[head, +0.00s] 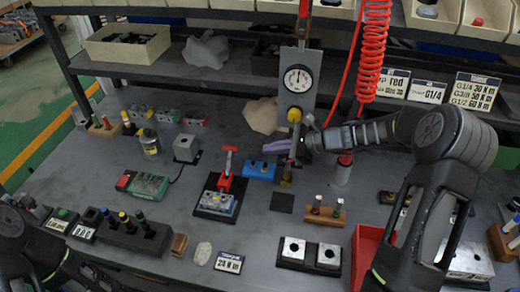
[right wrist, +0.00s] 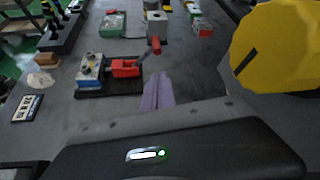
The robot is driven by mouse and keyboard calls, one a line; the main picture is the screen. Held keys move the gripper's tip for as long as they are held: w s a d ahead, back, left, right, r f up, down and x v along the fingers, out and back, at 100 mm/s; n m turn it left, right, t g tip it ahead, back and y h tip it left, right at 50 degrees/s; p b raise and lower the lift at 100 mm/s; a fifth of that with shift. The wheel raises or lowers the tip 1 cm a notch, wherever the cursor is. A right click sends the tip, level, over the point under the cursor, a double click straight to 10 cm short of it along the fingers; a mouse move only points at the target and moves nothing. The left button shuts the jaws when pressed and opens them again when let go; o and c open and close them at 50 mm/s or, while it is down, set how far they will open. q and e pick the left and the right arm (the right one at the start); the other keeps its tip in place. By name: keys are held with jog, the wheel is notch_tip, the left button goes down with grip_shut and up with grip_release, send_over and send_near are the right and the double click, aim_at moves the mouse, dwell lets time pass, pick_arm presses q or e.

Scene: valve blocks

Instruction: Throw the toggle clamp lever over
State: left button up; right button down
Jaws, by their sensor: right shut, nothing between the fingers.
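The toggle clamp (head: 225,183) is red and stands on a black base plate beside a grey-blue valve block (head: 215,203). Its red lever (head: 229,158) stands up, with a crosswise grip at the top. In the right wrist view the clamp (right wrist: 124,68) shows with its lever (right wrist: 154,46) rising toward the right. My right gripper (head: 277,146) has purple fingers, shut and empty, to the right of the lever and apart from it. The fingers also show in the right wrist view (right wrist: 157,90). Only part of my left arm shows at lower left; its gripper is out of frame.
A blue block (head: 260,171) lies just below my right fingers. A gauge panel with a yellow knob (head: 294,115) stands close behind my right wrist. A red hose (head: 372,50) hangs nearby.

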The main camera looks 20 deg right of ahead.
aim_at(229, 161)
jog(key=p+x, duration=0.2)
jog(key=x, duration=0.7)
jog(key=shift+a+f, duration=0.1)
jog(key=shift+a, duration=0.1)
pick_arm(q)
jog(key=shift+s+r, duration=0.15)
jog(key=shift+r, duration=0.8)
jog(key=shift+f, duration=0.15)
